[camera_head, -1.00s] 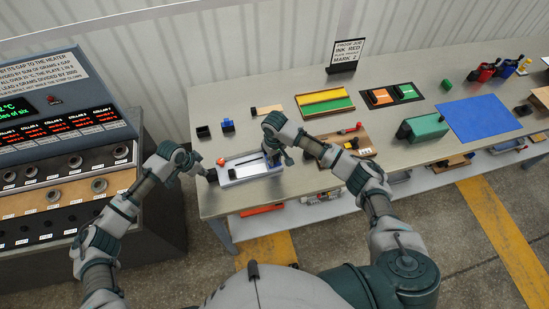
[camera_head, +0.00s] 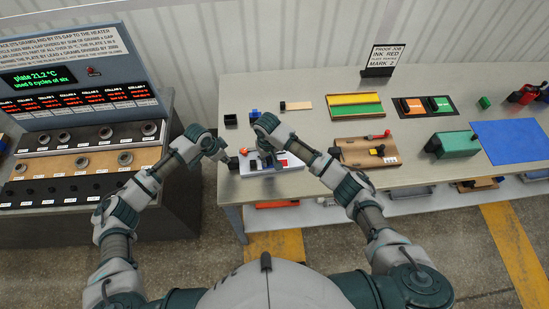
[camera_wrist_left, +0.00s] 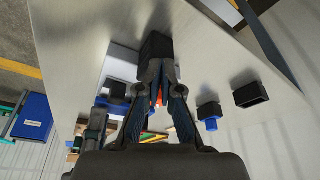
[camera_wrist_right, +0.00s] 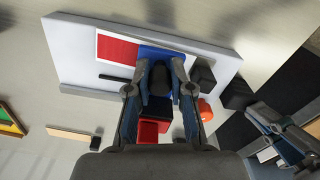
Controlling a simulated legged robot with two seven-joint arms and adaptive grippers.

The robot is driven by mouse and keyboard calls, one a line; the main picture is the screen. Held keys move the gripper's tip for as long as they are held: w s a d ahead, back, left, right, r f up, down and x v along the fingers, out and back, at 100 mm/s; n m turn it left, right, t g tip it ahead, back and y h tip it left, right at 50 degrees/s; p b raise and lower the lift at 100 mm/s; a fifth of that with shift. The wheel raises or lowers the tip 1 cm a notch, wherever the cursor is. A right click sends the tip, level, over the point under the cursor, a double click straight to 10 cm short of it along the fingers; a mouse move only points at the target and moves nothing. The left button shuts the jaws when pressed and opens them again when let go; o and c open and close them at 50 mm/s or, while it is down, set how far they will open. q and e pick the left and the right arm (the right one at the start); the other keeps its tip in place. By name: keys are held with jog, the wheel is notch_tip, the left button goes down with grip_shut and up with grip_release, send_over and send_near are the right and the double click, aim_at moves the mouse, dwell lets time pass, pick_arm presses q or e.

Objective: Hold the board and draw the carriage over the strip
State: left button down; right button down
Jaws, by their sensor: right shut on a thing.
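The white board (camera_wrist_right: 80,70) lies on the bench, with a red strip (camera_wrist_right: 118,48) and a dark slot on its face. The blue carriage (camera_wrist_right: 150,53) sits on the board beside the visible red. My right gripper (camera_wrist_right: 160,85) is shut on the carriage's dark grip. It also shows over the board in the head view (camera_head: 277,152). A black block (camera_wrist_left: 155,48) is at the board's left end. My left gripper (camera_wrist_left: 160,80) is at this block with its fingers close together; whether they clamp it is unclear. An orange knob (camera_wrist_right: 205,110) is near the carriage.
Behind the board are a black box (camera_head: 230,120) and a blue block (camera_head: 254,114). A red box (camera_wrist_right: 150,130) shows below the right fingers in the right wrist view. A wooden tray (camera_head: 365,152) and green box (camera_head: 458,144) stand to the right.

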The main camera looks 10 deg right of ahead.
pick_arm(q)
jog(key=shift+s+d+f, duration=0.15)
jog(key=shift+f, duration=0.05)
pick_arm(e)
jog(key=shift+s+a, duration=0.1)
jog(key=shift+a, duration=0.1)
jog(key=c, duration=1)
grip_release()
jog(key=shift+c, duration=0.2)
jog(key=shift+a, duration=0.15)
pick_arm(q)
jog(key=shift+a, duration=0.2)
pick_arm(e)
jog(key=shift+r, duration=0.35)
notch_tip(320, 180, up, 11)
jog(key=shift+r, duration=0.1)
